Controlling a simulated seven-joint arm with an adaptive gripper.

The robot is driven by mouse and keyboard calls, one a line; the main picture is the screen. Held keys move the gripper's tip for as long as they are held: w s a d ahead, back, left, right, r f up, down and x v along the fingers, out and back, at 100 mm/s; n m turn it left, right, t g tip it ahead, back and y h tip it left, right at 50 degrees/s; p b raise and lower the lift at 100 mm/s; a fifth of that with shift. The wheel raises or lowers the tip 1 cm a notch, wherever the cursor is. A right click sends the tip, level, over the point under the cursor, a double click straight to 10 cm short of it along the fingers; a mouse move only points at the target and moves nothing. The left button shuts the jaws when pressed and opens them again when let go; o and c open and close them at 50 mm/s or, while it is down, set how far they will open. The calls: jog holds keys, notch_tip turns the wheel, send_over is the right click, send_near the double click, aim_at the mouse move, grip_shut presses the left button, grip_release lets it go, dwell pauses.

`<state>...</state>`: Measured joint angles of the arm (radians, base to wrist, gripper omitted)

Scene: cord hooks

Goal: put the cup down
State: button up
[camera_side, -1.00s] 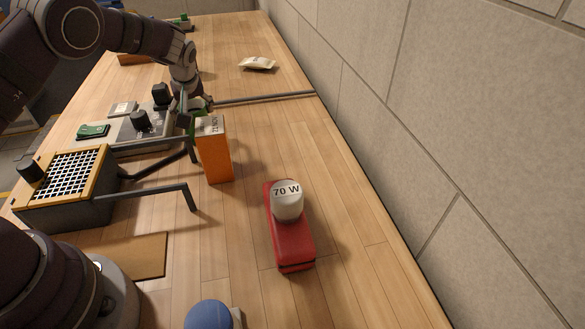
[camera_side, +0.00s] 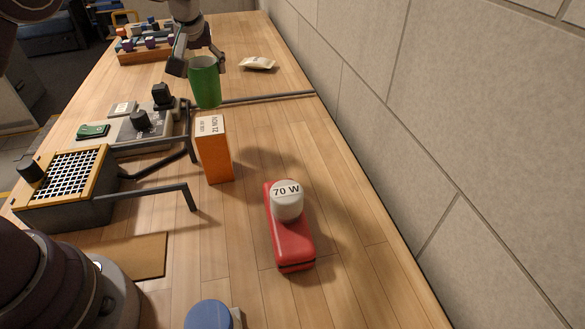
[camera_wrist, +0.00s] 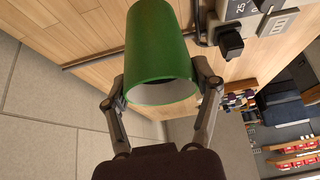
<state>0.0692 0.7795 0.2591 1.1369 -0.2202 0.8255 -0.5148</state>
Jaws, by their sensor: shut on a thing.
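The green cup (camera_side: 205,84) is held by my gripper (camera_side: 202,68) above the far part of the wooden bench, behind the orange box in the side view. Its open mouth shows at the top there, and it looks roughly upright. In the wrist view the cup (camera_wrist: 158,55) fills the middle, with its pale inside showing at the rim. My gripper's fingers (camera_wrist: 160,84) lie on both sides of the cup near its rim. The gap between the cup's bottom and the bench is hard to judge.
An orange box (camera_side: 214,150) stands on the bench, near a grey switch unit (camera_side: 140,128) and a bent dark rod (camera_side: 160,190). A red block with a white "70 W" bulb-like piece (camera_side: 288,225) is closer. A thin rail (camera_side: 265,98) crosses the bench. A pale packet (camera_side: 257,63) lies at the back right.

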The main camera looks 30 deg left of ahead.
jog(key=d+m+t+h, duration=0.2)
jog(key=d+m+h, duration=0.7)
jog(key=d, duration=1.5)
jog(key=s+d+m+g, duration=0.4)
jog(key=s+d+m, duration=0.95)
jog(key=d, duration=0.45)
jog(key=shift+h, duration=0.4)
jog(key=f, duration=0.9)
jog(key=shift+s+d+f, duration=0.2)
jog(key=shift+s+f, duration=0.1)
jog(key=shift+s, duration=0.05)
jog(key=o, duration=1)
jog(key=shift+f, duration=0.1)
